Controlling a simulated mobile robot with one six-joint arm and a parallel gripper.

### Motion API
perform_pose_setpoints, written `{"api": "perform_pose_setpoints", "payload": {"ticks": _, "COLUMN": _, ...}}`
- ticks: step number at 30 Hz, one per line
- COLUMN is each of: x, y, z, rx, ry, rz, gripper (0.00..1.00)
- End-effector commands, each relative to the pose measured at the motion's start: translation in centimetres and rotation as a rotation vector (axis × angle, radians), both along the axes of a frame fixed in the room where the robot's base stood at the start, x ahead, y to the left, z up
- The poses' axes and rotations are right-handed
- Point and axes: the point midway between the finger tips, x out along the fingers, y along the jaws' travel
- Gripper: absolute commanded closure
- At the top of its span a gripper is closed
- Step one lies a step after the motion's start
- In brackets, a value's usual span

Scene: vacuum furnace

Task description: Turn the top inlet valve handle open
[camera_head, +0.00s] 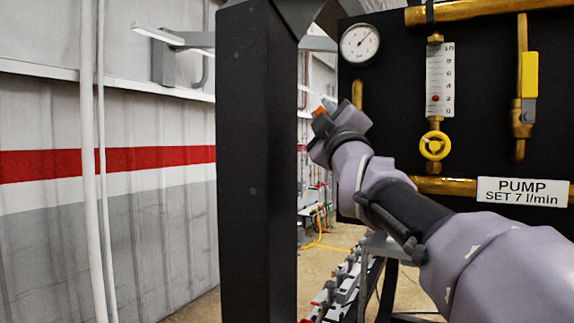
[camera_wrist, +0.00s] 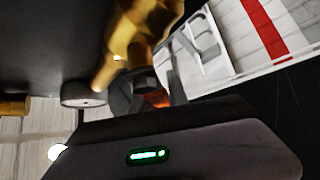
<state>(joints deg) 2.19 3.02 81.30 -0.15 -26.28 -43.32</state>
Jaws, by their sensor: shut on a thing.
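My gripper (camera_head: 328,112) is at the left edge of the black panel in the head view, and it also shows in the wrist view (camera_wrist: 150,98). Its jaws are shut on a small orange-red piece (camera_head: 320,111), which looks like the valve handle. A bit of the orange handle shows between the fingers in the wrist view (camera_wrist: 158,98). Most of it is hidden by the fingers. A brass valve body and pipe (camera_wrist: 140,35) stands right beside the fingers in the wrist view. I cannot tell the handle's exact angle.
The black panel (camera_head: 400,110) carries a round gauge (camera_head: 360,43), a flow meter (camera_head: 440,80) with a yellow handwheel (camera_head: 434,145), a yellow lever valve (camera_head: 530,75) and a PUMP sign (camera_head: 523,191). A thick dark post (camera_head: 257,160) stands left of my gripper.

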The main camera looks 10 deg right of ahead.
Motion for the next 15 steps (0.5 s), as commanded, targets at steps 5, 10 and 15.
{"api": "perform_pose_setpoints", "payload": {"ticks": 5, "x": -0.5, "y": -0.8, "z": 0.2, "rx": 0.134, "ry": -0.098, "rz": 0.001, "gripper": 1.00}}
{"api": "perform_pose_setpoints", "payload": {"ticks": 10, "x": -1.2, "y": -1.7, "z": 1.4, "rx": 0.263, "ry": -0.190, "rz": 0.001, "gripper": 1.00}}
{"api": "perform_pose_setpoints", "payload": {"ticks": 15, "x": -1.9, "y": -2.7, "z": 2.2, "rx": 0.387, "ry": -0.281, "rz": -0.001, "gripper": 1.00}}
